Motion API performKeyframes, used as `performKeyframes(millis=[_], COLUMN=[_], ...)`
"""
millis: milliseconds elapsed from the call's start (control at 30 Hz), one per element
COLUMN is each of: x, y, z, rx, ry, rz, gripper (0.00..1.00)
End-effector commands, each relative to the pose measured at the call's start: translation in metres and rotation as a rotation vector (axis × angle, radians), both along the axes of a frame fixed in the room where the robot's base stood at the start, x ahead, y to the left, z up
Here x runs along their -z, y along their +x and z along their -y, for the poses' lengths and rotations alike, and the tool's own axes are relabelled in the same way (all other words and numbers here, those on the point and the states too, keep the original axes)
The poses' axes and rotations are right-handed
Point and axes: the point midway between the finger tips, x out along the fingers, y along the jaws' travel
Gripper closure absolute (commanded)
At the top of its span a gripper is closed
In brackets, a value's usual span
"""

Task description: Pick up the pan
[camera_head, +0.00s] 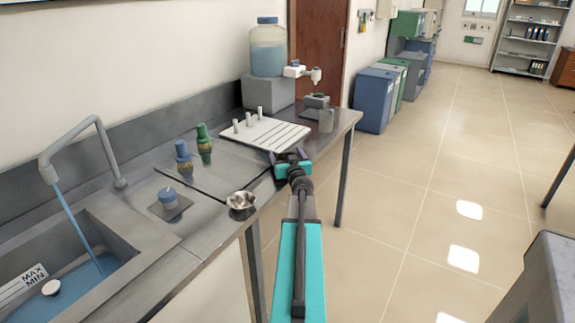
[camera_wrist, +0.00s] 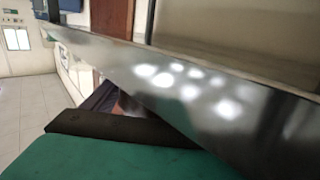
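A small shiny metal bowl, which looks like the pan (camera_head: 241,203), sits at the front edge of the grey bench in the head view. My gripper (camera_head: 287,156) is beyond it and to its right, near the bench's front edge, apart from the pan. Its two dark fingers look spread with nothing between them. In the wrist view, a dark finger of my gripper shows above its teal body, close to a shiny metal surface. The pan cannot be made out in the wrist view.
Bins (camera_head: 376,98) stand beyond. The floor at right is mostly clear.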

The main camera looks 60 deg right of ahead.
Motion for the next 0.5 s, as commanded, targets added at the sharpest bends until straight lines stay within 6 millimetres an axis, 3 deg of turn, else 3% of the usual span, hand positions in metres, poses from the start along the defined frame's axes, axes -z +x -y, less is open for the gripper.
performKeyframes(millis=[33, 200, 500], x=[-0.0001, -0.0004, -0.0021], y=[0.0001, 0.0002, 0.0007], z=[-0.0001, -0.0001, -0.0004], rx=[0.0, 0.0, -0.001], ry=[0.0, 0.0, -0.001], rz=[0.0, 0.0, 0.001], gripper=[0.3, 0.55, 0.55])
